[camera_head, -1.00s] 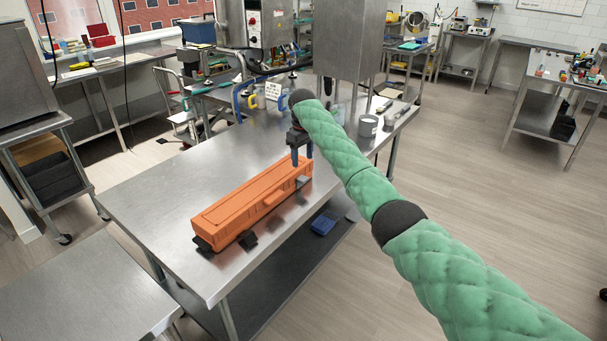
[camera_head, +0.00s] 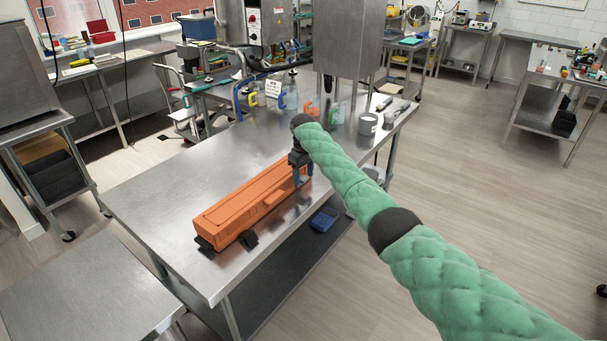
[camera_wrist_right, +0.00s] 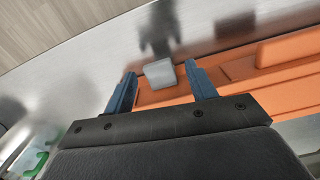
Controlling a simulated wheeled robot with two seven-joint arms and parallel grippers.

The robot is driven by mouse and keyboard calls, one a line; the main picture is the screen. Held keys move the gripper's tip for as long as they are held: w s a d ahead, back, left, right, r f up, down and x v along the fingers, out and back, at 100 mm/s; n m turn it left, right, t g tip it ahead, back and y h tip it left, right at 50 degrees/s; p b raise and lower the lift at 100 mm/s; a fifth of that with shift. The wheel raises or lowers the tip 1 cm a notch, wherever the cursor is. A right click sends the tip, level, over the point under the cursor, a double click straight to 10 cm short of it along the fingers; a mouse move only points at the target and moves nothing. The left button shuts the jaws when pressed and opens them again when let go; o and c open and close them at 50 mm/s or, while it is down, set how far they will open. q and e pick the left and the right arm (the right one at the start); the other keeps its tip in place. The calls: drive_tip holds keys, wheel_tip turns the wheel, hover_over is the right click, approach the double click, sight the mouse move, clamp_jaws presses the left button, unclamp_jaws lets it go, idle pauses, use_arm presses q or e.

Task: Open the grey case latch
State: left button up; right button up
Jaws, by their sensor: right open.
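The long orange case (camera_head: 245,208) lies shut on the steel table; it also fills the right of the right wrist view (camera_wrist_right: 235,70). A light grey latch (camera_wrist_right: 159,73) shows at the case's edge in the right wrist view, between my blue fingertips. My right gripper (camera_head: 302,178) is at the far end of the case, pointing down; its fingers (camera_wrist_right: 159,80) are apart on either side of the latch. Contact with the latch cannot be told. My left gripper is out of view.
The steel table (camera_head: 150,205) is clear left of the case. A steel machine (camera_head: 348,40) rises behind.

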drive_tip(key=c, duration=1)
